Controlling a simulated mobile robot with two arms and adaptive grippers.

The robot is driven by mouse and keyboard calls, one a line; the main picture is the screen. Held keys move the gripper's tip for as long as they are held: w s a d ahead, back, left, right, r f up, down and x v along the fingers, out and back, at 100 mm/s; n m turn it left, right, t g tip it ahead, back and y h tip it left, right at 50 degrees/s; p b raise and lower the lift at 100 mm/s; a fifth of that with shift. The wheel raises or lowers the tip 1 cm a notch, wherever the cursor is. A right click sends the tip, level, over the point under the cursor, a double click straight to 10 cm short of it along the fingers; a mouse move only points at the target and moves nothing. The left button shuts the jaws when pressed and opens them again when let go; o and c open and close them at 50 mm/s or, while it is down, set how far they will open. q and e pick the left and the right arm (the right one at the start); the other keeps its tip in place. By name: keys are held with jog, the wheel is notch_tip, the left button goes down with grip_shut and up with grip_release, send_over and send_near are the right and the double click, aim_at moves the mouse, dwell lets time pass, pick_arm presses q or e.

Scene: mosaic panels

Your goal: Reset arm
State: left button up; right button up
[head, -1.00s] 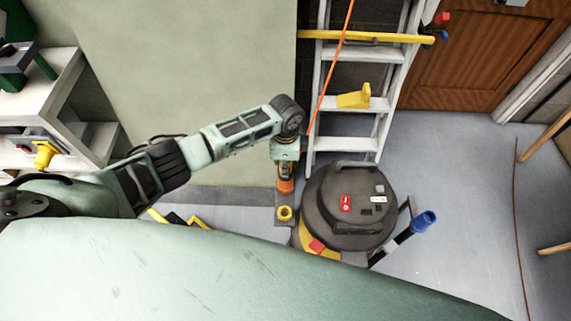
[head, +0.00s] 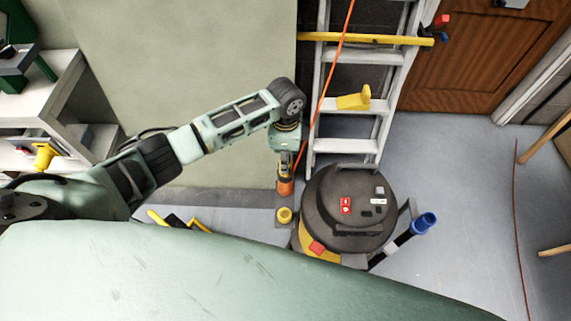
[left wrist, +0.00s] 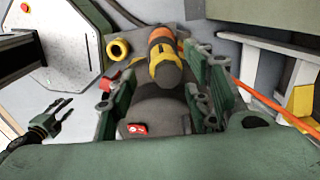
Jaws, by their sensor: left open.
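My left arm reaches in from the left in the head view, and its gripper (head: 286,152) points down beside the ladder. In the left wrist view the two dark green fingers of the gripper (left wrist: 160,98) stand apart, open. An orange and yellow tool-like thing (head: 285,186) lies just below the gripper. In the left wrist view this thing (left wrist: 163,55) shows beyond and between the fingers; I see no finger closed on it. A yellow ring (head: 284,215) sits beside it on a grey plate.
A dark round vacuum (head: 345,205) with a blue-ended tube (head: 425,222) stands right of the gripper. A white ladder (head: 345,145) with a yellow bar (head: 370,38) stands behind. White shelving (head: 75,75) is at the left. Grey floor (head: 460,190) is free at the right.

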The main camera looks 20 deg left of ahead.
pick_arm(q)
notch_tip(320, 180, up, 6)
jog(key=shift+w+r, duration=0.1)
jog(key=shift+r, duration=0.05)
jog(key=s+d+f+n+t+h, duration=0.1)
jog(key=s+d+n, duration=0.15)
jog(key=s, duration=0.35)
jog(key=s+d+f+n+t+h, duration=0.1)
jog(key=s+d+f+n+h, duration=0.1)
jog(key=s+d, duration=0.3)
jog(key=s+a+r+n+t+y, duration=0.2)
jog(key=s+a+r+n+y, duration=0.15)
jog(key=s+a+n, duration=0.75)
jog(key=s+a+f+m+g, duration=0.1)
jog(key=s+f, duration=0.1)
jog(key=f, duration=1.1)
jog(key=s+a+f+m, duration=0.1)
jog(key=s+f, duration=0.1)
jog(key=f, duration=1.1)
jog(key=s+a+f+g, duration=0.1)
jog(key=s+a+f, duration=0.2)
jog(key=s+f, duration=1.3)
jog(key=shift+s+g, duration=0.3)
jog(key=shift+s, duration=0.2)
